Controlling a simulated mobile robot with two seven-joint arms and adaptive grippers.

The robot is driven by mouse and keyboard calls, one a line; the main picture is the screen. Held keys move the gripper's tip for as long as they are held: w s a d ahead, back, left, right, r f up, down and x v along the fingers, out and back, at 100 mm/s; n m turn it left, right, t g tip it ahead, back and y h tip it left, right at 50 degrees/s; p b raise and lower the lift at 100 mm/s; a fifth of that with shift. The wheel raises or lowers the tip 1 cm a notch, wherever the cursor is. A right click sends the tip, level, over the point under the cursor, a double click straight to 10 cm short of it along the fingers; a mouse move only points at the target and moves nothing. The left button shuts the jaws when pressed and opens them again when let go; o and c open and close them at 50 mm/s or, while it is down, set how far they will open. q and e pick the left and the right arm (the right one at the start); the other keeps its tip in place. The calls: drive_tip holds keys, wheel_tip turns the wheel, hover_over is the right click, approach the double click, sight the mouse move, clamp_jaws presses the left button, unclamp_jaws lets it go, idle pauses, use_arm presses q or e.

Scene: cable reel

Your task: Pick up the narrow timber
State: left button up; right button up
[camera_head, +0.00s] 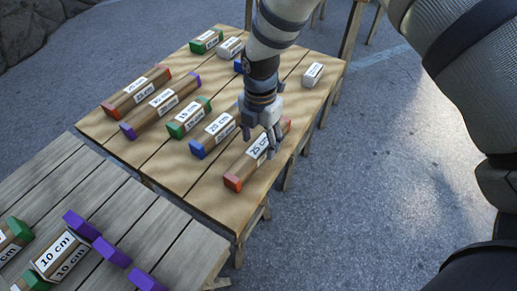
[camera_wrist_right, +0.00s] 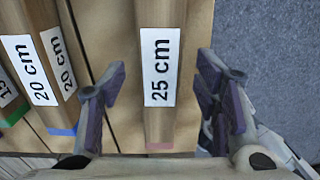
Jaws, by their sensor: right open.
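A long, slim timber with red ends and a "25 cm" label (camera_head: 243,169) lies on the wooden table near its right edge. In the right wrist view this timber (camera_wrist_right: 161,120) runs lengthwise between the two fingers, with a gap on each side. My right gripper (camera_head: 261,135) is open above the timber and hides part of it in the head view. Its two dark finger pads (camera_wrist_right: 162,103) show on either side of the timber in the wrist view. My left gripper is not in view.
A blue-ended "20 cm" block (camera_head: 213,134) lies just left of the gripper. A green-ended block (camera_head: 189,118), a purple-ended timber (camera_head: 160,106) and another red-ended timber (camera_head: 137,91) lie farther left. A grey slatted table (camera_head: 150,215) with more blocks stands in front.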

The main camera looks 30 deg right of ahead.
sight(260, 145)
wheel_tip(260, 145, down, 3)
drive_tip(key=shift+f, duration=0.1)
drive_tip(key=shift+c, duration=0.3)
clamp_jaws()
